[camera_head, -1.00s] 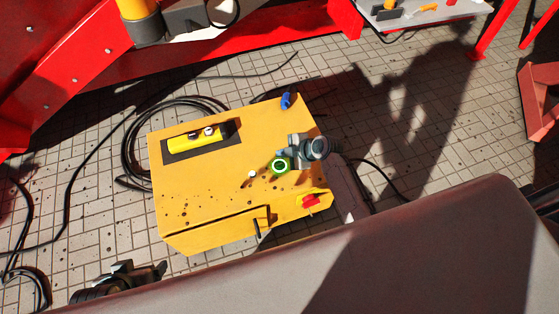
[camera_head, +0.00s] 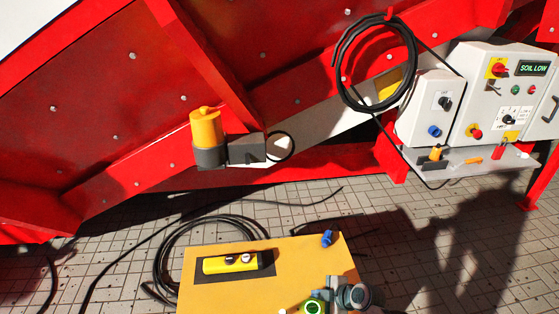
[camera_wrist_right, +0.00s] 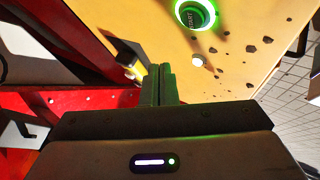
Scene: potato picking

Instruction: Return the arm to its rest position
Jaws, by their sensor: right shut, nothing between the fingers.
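My right gripper (camera_head: 333,291) is at the bottom edge of the head view, over the yellow box (camera_head: 215,297), beside the green-lit round button (camera_head: 313,307). In the right wrist view its fingers (camera_wrist_right: 163,74) are together with nothing between them. The green-ringed START button (camera_wrist_right: 195,13) is beyond the fingertips, apart from them, and a small white knob (camera_wrist_right: 197,60) is nearer. Most of my right arm is below the head view. My left gripper is out of the picture.
On the box lie a yellow pendant (camera_head: 232,264) and a blue knob (camera_head: 327,239). Behind stand a red machine (camera_head: 110,110) and a white control panel (camera_head: 505,100) reading SOIL LOW. A black cable coil (camera_head: 170,250) lies on the tiled floor (camera_head: 420,260).

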